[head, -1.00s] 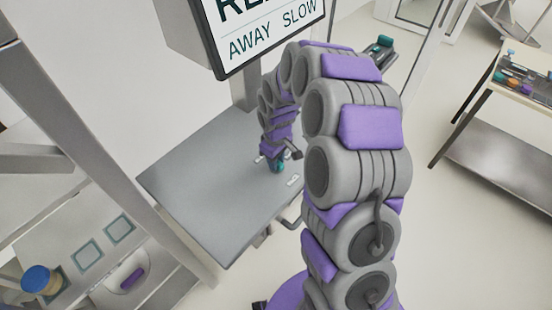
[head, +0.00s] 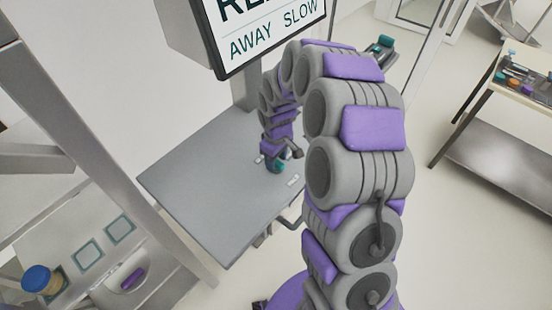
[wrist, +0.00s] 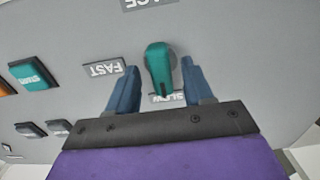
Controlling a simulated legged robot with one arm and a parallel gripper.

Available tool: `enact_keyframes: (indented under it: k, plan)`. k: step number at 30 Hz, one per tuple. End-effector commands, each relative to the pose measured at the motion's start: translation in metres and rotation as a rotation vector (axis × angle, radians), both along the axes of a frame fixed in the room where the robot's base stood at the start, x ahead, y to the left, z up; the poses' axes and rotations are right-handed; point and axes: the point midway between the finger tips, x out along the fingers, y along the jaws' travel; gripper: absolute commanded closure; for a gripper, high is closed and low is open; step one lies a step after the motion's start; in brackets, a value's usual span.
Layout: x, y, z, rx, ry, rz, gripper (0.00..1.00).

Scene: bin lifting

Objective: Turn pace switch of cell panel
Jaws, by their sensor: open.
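The pace switch (wrist: 160,68) is a teal knob on the grey cell panel (wrist: 228,45), in the wrist view. Its narrow end points down in the picture, towards the SLOW label (wrist: 167,97). The FAST label (wrist: 103,69) is to its left and upside down. My gripper (wrist: 162,85) is open, with one blue finger on each side of the knob and a visible gap on both sides. In the head view my gripper (head: 275,165) is small at the panel top (head: 205,170), and the knob is mostly hidden there.
A teal START button (wrist: 33,74) and dark buttons sit left of the switch in the wrist view. A screen (head: 268,30) reading AWAY and SLOW stands above the panel. A table (head: 525,85) with small items is at the right.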

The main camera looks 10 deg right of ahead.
Motion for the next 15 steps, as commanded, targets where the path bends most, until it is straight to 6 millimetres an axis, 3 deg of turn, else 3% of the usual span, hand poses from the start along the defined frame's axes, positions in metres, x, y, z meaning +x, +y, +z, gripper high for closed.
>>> enact_keyframes:
  k: [5,15]
  plan:
    - [0.001,0.000,0.029,0.001,-0.007,0.000,0.49]
    - [0.003,0.001,0.106,0.001,-0.009,0.001,0.49]
